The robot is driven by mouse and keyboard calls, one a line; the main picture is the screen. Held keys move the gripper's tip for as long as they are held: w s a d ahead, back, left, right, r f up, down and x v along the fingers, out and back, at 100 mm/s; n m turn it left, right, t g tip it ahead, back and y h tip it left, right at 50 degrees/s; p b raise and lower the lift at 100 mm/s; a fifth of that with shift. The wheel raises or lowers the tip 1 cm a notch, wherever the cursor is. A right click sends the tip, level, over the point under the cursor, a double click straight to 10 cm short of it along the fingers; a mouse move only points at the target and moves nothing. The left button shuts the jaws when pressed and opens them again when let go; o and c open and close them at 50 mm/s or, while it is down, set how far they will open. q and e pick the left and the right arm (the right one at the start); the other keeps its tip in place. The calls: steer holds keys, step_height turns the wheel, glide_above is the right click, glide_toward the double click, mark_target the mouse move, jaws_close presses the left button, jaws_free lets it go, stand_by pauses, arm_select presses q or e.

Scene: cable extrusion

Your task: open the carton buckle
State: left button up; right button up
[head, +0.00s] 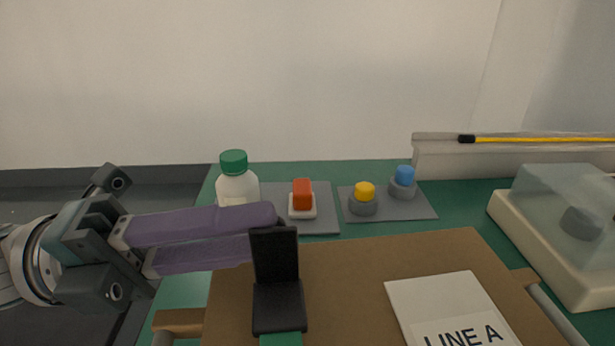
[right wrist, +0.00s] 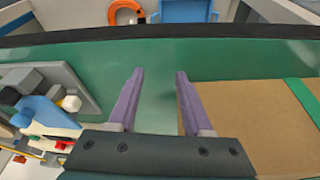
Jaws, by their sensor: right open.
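The black carton buckle (head: 278,305) lies on the brown carton (head: 345,270), over a green strap (head: 281,340). Its black flap (head: 273,256) stands up steeply from the flat part. My left gripper (head: 264,231) comes in from the left with its purple fingers close together and nothing seen between them. Its fingertips are at the flap's upper left, partly hidden behind the flap; I cannot tell whether they touch it. My right gripper (right wrist: 160,75) is open and empty in the right wrist view, beside the carton (right wrist: 240,115) and its green strap (right wrist: 302,92).
A white bottle with a green cap (head: 234,185), a red button (head: 302,193), a yellow knob (head: 364,195) and a blue knob (head: 403,183) stand behind the carton. A clear-covered box (head: 555,225) is at the right. A LINE A label (head: 440,300) lies on the carton.

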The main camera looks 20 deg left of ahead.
arm_select(q)
steer(key=o, duration=0.4)
